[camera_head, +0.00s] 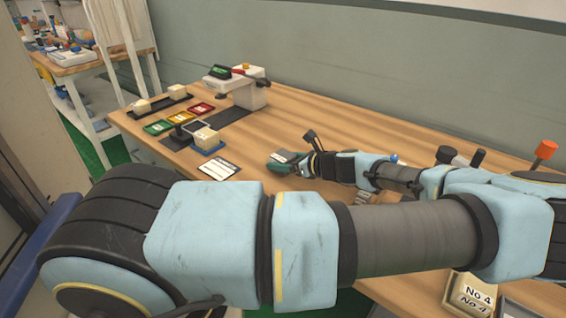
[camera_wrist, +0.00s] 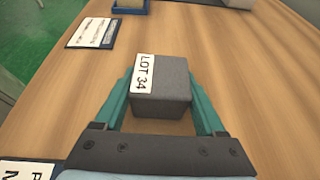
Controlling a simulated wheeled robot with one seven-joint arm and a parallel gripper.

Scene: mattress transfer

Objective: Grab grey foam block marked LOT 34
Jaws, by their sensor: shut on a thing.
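The grey foam block (camera_wrist: 168,80) with a white LOT 34 label shows in the wrist view, between the two teal fingers of my gripper (camera_wrist: 160,95). My gripper is shut on the block, with a finger against each side. In the head view my gripper (camera_head: 287,161) is low over the wooden table, and the grey block shows only as a small patch near the fingertips. I cannot tell whether the block touches the table.
A printed card (camera_head: 219,168) lies left of my gripper. Beyond it are a tan block on a blue base (camera_head: 206,146), coloured trays (camera_head: 179,118) and a white device (camera_head: 240,88). A No 4 box (camera_head: 470,297) stands at lower right.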

